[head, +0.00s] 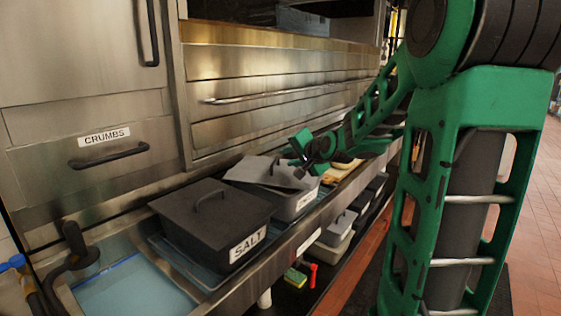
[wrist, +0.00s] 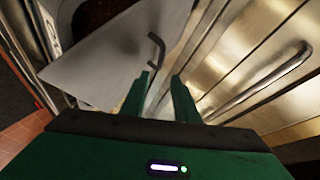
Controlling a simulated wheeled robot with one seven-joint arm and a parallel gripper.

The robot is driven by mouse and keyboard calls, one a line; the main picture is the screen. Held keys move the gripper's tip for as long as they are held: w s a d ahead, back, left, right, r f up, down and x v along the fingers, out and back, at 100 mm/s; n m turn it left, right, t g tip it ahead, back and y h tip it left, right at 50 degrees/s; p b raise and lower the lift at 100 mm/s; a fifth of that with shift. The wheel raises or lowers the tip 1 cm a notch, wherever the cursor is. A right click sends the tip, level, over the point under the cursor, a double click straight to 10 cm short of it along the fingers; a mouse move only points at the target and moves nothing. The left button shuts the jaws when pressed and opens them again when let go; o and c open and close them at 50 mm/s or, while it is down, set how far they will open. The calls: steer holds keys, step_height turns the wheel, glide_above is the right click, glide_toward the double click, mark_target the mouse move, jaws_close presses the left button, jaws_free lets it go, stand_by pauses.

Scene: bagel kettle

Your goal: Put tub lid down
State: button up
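A grey tub lid (head: 262,173) with a dark handle rests askew on a grey tub (head: 292,203) behind the salt tub in the head view. In the wrist view the lid (wrist: 105,65) fills the upper left, and its handle (wrist: 156,50) lies just beyond my fingertips. Dark contents (wrist: 90,12) show past the lid's edge. My gripper (head: 291,156) is over the lid's right side. In the wrist view my gripper (wrist: 160,76) has its fingers apart with nothing between them. The handle's near end is close to the left fingertip; whether they touch is unclear.
A dark lidded SALT tub (head: 215,220) stands in front on the metal counter. A blue-bottomed basin (head: 130,290) is at lower left. Steel drawers with a long bar handle (head: 285,92) rise behind. Smaller lidded tubs (head: 338,230) sit on a lower shelf.

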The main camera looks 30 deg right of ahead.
steer(key=shift+v, duration=2.05)
steer(key=shift+s, duration=0.1)
